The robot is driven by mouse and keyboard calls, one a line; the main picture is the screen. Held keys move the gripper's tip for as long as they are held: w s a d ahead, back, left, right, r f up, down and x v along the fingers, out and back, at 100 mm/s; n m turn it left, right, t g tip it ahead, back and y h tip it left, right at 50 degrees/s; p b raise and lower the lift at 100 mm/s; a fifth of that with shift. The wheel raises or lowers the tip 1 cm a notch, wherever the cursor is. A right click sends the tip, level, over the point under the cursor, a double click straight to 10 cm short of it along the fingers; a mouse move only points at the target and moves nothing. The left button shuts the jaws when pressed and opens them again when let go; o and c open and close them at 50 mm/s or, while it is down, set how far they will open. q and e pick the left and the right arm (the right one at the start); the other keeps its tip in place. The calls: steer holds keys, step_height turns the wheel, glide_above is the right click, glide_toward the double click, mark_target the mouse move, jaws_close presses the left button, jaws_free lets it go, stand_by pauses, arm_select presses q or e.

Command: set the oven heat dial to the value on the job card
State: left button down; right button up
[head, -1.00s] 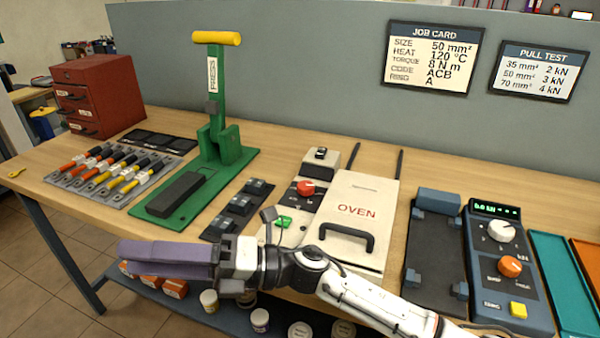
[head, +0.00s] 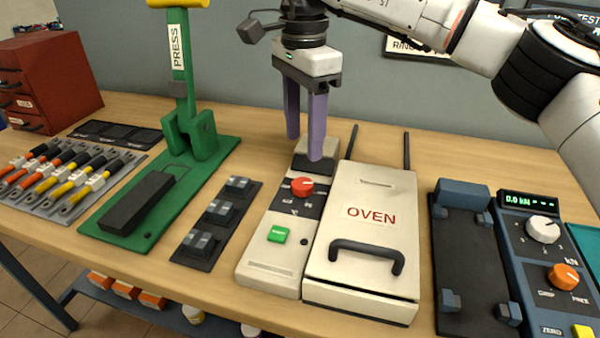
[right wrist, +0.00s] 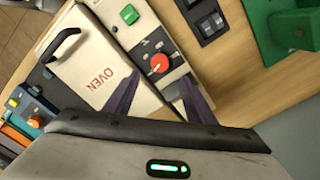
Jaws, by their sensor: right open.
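The white oven (head: 365,255) stands on the bench, with its control panel on the left side. The red heat dial (head: 302,187) sits on the dark part of that panel, above a green button (head: 278,235). In the right wrist view the dial (right wrist: 158,63) lies just beyond and between the fingertips. My right gripper (head: 305,148) points down with purple fingers apart and empty, above the back end of the panel, behind the dial. The job card (head: 415,47) is mostly hidden by my right arm; its values cannot be read now. My left gripper is not in view.
The green press (head: 190,130) stands left of the oven, with a block holder (head: 218,215) between. A tester with white and orange knobs (head: 545,250) and a dark fixture (head: 468,260) are at right. Bench space in front of the dark fixture is narrow.

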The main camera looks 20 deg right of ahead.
mark_target(303, 183)
step_height(303, 183, down, 9)
steer(key=shift+s+a+f, duration=0.1)
steer(key=shift+c, duration=0.4)
steer(key=c, duration=1)
steer(key=shift+o, duration=0.2)
